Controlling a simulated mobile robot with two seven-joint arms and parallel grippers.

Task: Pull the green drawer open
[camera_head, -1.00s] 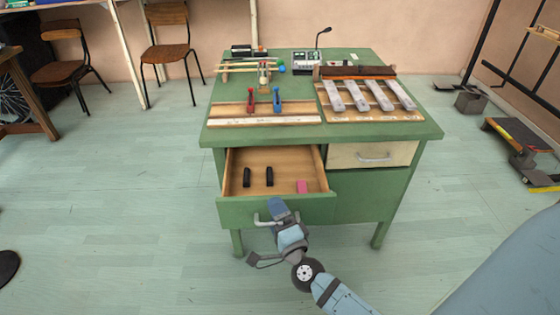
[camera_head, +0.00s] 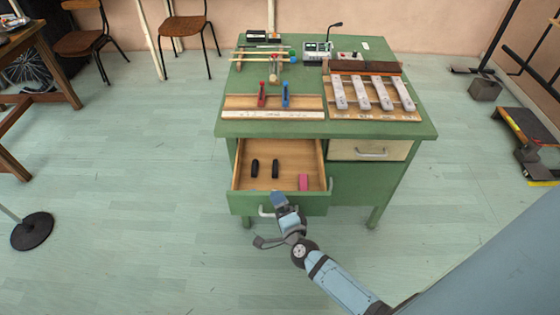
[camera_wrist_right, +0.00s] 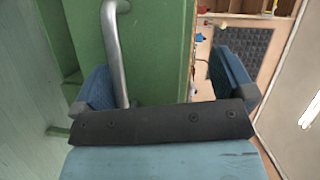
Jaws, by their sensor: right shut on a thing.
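The green drawer (camera_head: 250,204) hangs out of the left side of the green desk, with its wooden inside in view. Two black blocks and a pink block (camera_head: 303,182) lie in it. Its metal handle (camera_head: 265,211) is on the front and also shows in the right wrist view (camera_wrist_right: 113,45). My right gripper (camera_head: 272,220) is at the drawer front. The contact itself is partly hidden. My left gripper is not in view.
The green desk (camera_head: 225,128) carries grey bars on a board (camera_head: 375,93), red and blue clamps and a small device with a microphone (camera_head: 318,50). A closed cream drawer (camera_head: 345,150) is at right. Floor in front is mostly clear; a dark round base (camera_head: 32,231) stands at left.

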